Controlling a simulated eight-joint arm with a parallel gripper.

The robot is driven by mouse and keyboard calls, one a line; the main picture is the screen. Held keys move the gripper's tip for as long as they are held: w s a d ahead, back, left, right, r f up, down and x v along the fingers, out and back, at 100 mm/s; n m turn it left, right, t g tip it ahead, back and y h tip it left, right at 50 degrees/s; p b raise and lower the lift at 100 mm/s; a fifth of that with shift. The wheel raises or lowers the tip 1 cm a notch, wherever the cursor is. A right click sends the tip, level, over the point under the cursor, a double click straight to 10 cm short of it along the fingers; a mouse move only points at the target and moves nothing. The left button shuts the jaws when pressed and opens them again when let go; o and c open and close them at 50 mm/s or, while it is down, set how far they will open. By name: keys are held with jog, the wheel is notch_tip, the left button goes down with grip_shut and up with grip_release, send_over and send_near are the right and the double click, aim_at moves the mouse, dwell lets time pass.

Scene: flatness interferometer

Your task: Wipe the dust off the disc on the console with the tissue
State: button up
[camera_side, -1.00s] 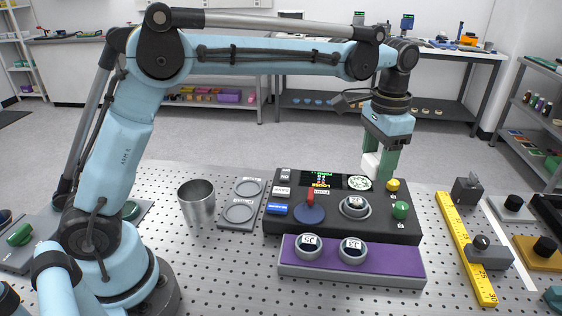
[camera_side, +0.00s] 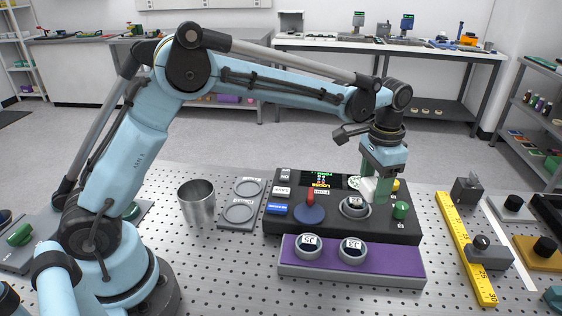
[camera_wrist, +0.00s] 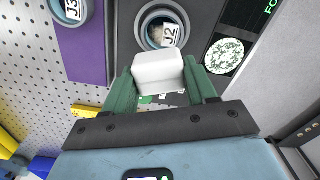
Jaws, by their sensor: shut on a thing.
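The white tissue (camera_side: 367,188) is a folded pad held between the green fingers of my gripper (camera_side: 375,190). It also shows in the wrist view (camera_wrist: 158,70). The disc marked J2 (camera_side: 354,204) sits in a round grey holder on the black console (camera_side: 330,229). In the wrist view the disc (camera_wrist: 160,27) shows a brownish speckled patch beside its label. The tissue is at the disc's far right edge in the side view and partly covers it in the wrist view. I cannot tell whether they touch.
A purple-topped stand (camera_side: 322,268) with two round pieces marked J5 and J3 is in front of the console. A metal cup (camera_side: 197,203) stands left.

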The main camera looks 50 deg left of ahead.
aim_at(345, 202)
jog(key=shift+f, duration=0.5)
jog(key=shift+s+a+f, duration=0.35)
jog(key=shift+s+f, duration=0.05)
jog(key=shift+f, duration=0.05)
jog(key=shift+s+a+f, duration=0.1)
jog(key=shift+s+a, duration=1.35)
jog(key=shift+s, duration=0.25)
jog(key=w+d, duration=0.3)
jog(key=w, duration=0.1)
jog(key=shift+w+d, duration=0.15)
jog(key=shift+d, duration=0.25)
jog(key=shift+a+r, duration=0.1)
jog(key=shift+r, duration=3.95)
jog(key=shift+f, duration=0.2)
